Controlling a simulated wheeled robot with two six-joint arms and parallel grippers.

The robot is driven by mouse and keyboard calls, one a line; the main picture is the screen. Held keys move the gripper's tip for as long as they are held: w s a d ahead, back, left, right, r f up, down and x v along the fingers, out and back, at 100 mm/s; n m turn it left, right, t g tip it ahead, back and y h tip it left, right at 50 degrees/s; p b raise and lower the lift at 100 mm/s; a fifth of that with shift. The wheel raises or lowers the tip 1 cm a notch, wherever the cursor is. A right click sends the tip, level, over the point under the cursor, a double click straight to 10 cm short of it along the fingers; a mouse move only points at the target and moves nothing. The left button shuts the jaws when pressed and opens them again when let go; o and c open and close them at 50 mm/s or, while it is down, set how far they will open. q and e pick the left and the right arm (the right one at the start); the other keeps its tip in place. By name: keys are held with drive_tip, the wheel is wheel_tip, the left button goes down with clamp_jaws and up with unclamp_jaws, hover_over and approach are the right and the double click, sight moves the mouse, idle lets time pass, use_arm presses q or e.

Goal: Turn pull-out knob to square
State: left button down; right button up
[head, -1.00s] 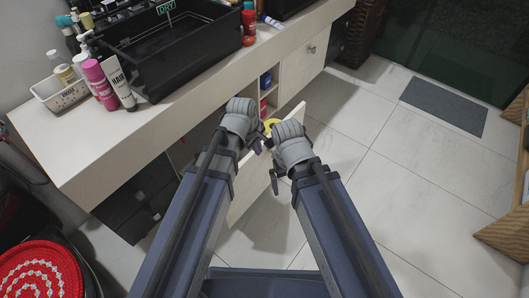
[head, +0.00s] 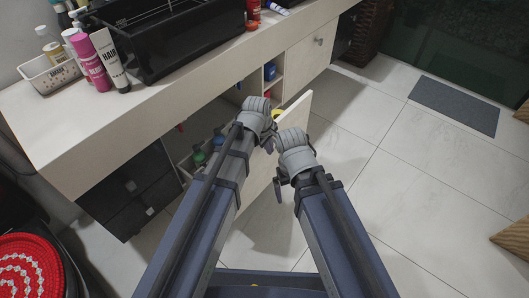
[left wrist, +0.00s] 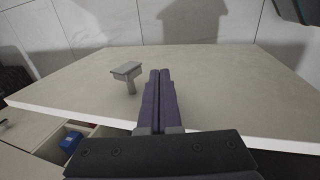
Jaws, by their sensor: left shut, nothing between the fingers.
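The pull-out's pale front panel (head: 262,178) stands out from the cabinet under the counter, with several bottles (head: 199,160) inside behind it. In the left wrist view the panel (left wrist: 225,85) carries a grey knob (left wrist: 127,73) with a flat, angular top on a short stem. My left gripper (left wrist: 160,75) is shut and empty, just right of the knob in that view and apart from it. In the head view my left gripper (head: 268,143) is beside the panel, and the knob cannot be made out. My right gripper (head: 279,188) is close by; its jaw state is unclear.
Dark drawers (head: 130,190) are at left and an open shelf with a blue item (head: 269,71) behind the panel.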

use_arm(q)
drive_tip(key=shift+w+d+f, duration=0.2)
drive_tip(key=shift+w+d, duration=0.35)
drive_tip(key=shift+w, duration=0.25)
drive_tip(key=shift+w+d+f+t+h+b, duration=0.1)
drive_tip(key=shift+f+t+h+b, duration=0.35)
drive_tip(key=shift+b, duration=0.55)
